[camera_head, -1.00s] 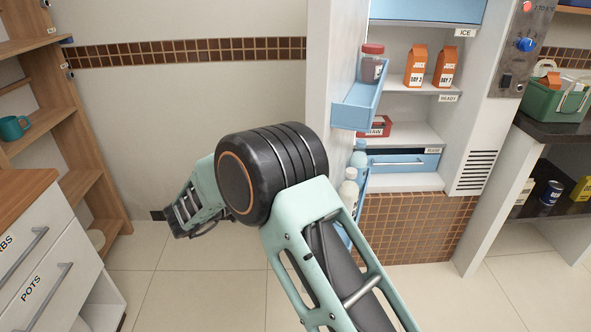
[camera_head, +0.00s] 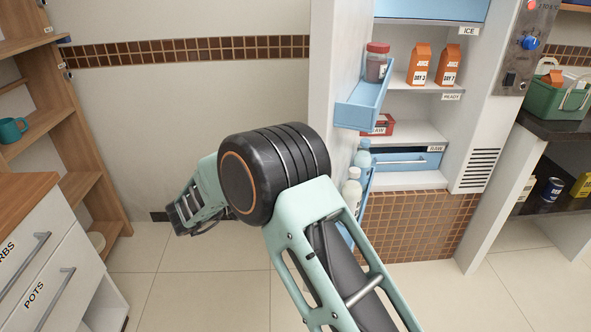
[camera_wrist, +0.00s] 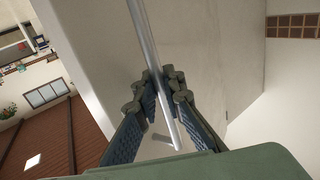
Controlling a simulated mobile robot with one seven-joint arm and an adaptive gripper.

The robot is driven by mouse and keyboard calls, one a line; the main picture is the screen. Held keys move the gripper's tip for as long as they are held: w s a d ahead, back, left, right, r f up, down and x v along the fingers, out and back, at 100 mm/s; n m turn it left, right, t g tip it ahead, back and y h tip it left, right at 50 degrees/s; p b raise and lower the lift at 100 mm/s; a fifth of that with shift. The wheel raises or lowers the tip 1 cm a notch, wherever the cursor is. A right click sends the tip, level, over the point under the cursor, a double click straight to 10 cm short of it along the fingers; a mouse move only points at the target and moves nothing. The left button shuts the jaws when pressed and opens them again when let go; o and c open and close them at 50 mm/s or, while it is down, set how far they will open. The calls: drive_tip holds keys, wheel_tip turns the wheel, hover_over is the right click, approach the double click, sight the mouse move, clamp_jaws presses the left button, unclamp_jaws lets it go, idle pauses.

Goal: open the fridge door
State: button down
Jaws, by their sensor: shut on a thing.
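The fridge door (camera_head: 335,60) is a white panel standing open, seen nearly edge-on in the head view, with blue racks on its inner side. The open fridge interior (camera_head: 410,120) shows to its right. In the wrist view the door's outer face (camera_wrist: 190,50) fills the middle. A grey metal bar handle (camera_wrist: 142,35) runs down from the top between my fingers. My gripper (camera_wrist: 160,85) is shut on this handle.
A jar (camera_head: 377,62) and bottles (camera_head: 352,190) stand in the door racks. Juice cartons (camera_head: 419,65) stand on a fridge shelf. A drawer cabinet (camera_head: 45,250) and wooden shelves (camera_head: 60,120) are at the left. Tiled floor (camera_head: 200,300) between cabinet and fridge is clear.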

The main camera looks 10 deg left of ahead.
drive_tip(key=shift+w+d+r, duration=0.1)
drive_tip(key=shift+r, duration=0.1)
drive_tip(key=c, duration=2.2)
unclamp_jaws()
drive_tip(key=shift+o, duration=0.9)
drive_tip(key=shift+f, duration=0.15)
drive_tip(key=v, duration=1.2)
